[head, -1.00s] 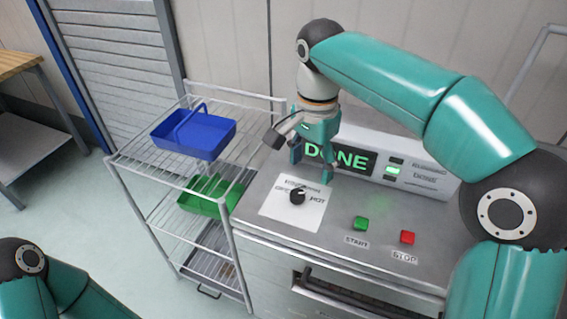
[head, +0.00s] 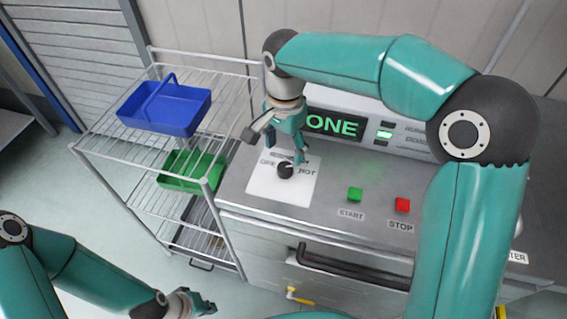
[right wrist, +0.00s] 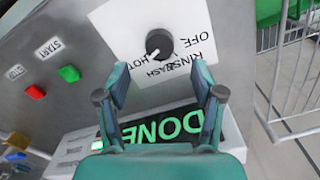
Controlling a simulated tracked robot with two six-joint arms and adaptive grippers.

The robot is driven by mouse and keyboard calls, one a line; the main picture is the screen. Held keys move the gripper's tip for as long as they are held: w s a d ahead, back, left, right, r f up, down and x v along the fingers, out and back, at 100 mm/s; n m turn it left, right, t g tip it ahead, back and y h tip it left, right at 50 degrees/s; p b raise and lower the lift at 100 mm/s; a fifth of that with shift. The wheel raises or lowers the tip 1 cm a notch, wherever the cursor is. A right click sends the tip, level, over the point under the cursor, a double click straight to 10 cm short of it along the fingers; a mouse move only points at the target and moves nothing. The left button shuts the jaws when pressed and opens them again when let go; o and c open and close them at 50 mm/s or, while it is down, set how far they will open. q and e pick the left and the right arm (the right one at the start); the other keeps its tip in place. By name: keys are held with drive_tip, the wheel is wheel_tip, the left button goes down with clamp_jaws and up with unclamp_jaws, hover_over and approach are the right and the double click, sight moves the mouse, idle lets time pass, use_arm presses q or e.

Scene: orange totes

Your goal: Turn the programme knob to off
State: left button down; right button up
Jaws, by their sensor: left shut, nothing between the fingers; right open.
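The programme knob (head: 286,170) is a small black dial on a white label plate (head: 262,188) on the machine's grey top. In the right wrist view the knob (right wrist: 159,43) has a white pointer mark, which lies toward the HOT side, with OFF printed on the other side. My right gripper (head: 289,160) is open just above and behind the knob, with the knob ahead of and between its fingertips in the right wrist view (right wrist: 160,78). I cannot tell that it touches the knob. My left gripper (head: 203,303) is shut and empty, low in the head view, away from the machine.
A green START button (head: 355,194) and a red STOP button (head: 402,205) are right of the knob. A display (head: 334,125) reading DONE stands behind, partly covered by my right arm. A wire rack (head: 100,150) with a blue basket (head: 165,108) and a green tray (head: 185,172) stands left.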

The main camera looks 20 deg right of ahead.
sight(284, 166)
wheel_tip(284, 166, down, 6)
drive_tip(key=shift+w+f, duration=0.1)
drive_tip(key=shift+f, duration=0.05)
idle(0.3)
drive_tip(key=c, duration=1)
drive_tip(key=shift+a, duration=0.15)
drive_tip(key=shift+c, duration=0.7)
